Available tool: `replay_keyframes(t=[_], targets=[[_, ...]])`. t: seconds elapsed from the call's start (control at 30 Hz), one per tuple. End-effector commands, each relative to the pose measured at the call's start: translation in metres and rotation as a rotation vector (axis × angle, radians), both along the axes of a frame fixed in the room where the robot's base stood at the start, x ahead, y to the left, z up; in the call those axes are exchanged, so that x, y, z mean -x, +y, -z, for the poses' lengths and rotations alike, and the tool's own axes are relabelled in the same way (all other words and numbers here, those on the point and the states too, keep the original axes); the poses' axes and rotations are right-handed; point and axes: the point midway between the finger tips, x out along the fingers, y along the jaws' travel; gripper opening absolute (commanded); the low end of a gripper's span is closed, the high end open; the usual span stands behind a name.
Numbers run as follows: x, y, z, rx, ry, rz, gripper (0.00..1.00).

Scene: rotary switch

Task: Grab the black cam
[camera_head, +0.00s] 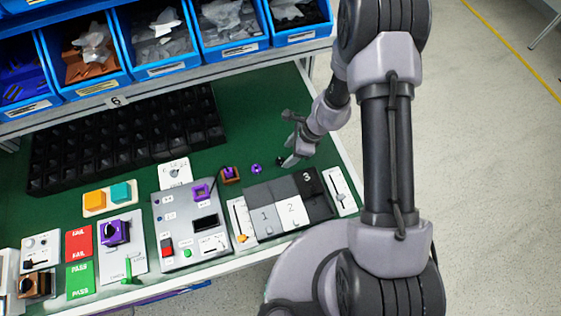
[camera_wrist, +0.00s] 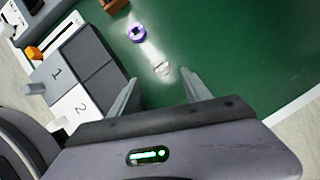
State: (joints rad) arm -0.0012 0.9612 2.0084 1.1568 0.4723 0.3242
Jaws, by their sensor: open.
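A small black cam (camera_head: 280,160) lies on the green mat, beside the tip of my gripper's lower finger in the head view. Whether a finger touches the cam cannot be told. A purple ring-shaped piece (camera_head: 257,169) lies left of the cam and also shows in the wrist view (camera_wrist: 135,31).
A box with numbered grey, white and black tiles (camera_head: 258,217) stands close in front of the cam. A brown block with a purple part (camera_head: 230,175) sits further left. A black compartment tray (camera_head: 130,140) and blue bins (camera_head: 231,50) are behind. Green mat right of my gripper is clear.

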Motion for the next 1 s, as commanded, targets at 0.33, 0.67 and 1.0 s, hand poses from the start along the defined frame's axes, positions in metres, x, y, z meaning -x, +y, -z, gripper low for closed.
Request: replay_keyframes(t=[0.33,0.67,1.0], targets=[[-0.002,0.019,0.052,0.000,0.000,-0.003,0.56],[-0.003,0.020,0.053,0.000,-0.001,-0.002,0.39],[-0.003,0.020,0.053,0.000,-0.001,-0.002,0.00]])
